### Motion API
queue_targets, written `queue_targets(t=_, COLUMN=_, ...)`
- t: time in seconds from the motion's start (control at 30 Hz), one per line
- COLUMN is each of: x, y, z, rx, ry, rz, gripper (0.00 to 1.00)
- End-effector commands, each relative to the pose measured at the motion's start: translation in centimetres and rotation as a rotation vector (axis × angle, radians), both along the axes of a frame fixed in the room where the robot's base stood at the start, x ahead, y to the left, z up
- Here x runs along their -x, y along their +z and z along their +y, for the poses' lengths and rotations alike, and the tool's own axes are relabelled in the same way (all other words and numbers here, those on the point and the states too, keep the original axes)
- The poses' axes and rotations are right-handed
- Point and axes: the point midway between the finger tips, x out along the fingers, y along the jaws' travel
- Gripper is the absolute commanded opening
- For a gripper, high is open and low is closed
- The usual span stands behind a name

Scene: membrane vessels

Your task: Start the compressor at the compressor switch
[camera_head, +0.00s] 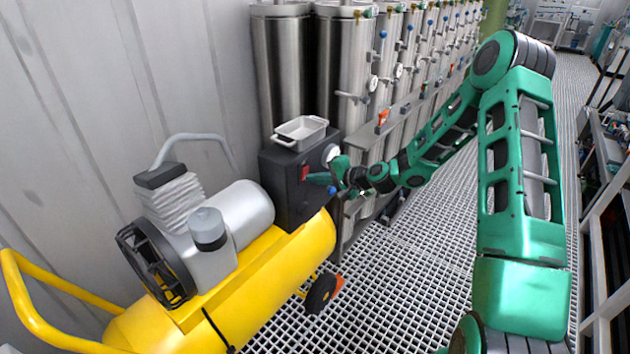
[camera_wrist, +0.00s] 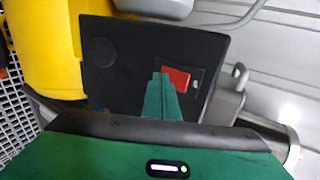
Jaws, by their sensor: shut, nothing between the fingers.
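The compressor switch is a red rocker (camera_wrist: 176,79) on the face of a black box; in the head view the red switch (camera_head: 305,172) shows on the side of that box (camera_head: 290,200). The box stands at the end of the yellow compressor (camera_head: 265,290). My gripper (camera_head: 310,178) has its green fingers shut and empty, pointing at the box face close to the switch. In the wrist view the fingertips (camera_wrist: 160,76) overlap the left edge of the red rocker. I cannot tell whether they touch it. The lower left of the rocker is partly hidden by the fingers.
A grey tray (camera_head: 300,132) sits on top of the black box. A row of steel membrane vessels (camera_head: 345,75) with valves and gauges stands behind it. A grey wall (camera_head: 80,120) is at the left. The grating floor (camera_head: 400,290) is clear in front of the compressor.

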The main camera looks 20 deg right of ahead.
Motion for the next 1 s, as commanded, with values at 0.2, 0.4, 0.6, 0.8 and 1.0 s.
queue_targets(t=0.2, x=0.0, y=0.0, z=0.1, rx=0.0, ry=0.001, rz=0.0, gripper=0.0)
queue_targets(t=0.4, x=0.0, y=0.4, z=0.1, rx=0.0, ry=0.001, rz=-0.001, gripper=0.0)
queue_targets(t=0.6, x=-0.1, y=1.4, z=0.1, rx=-0.001, ry=0.001, rz=-0.003, gripper=0.0)
queue_targets(t=0.8, x=-0.1, y=1.8, z=0.2, rx=-0.003, ry=0.002, rz=-0.004, gripper=0.0)
queue_targets(t=1.0, x=-0.1, y=1.9, z=0.2, rx=-0.004, ry=0.003, rz=-0.007, gripper=0.0)
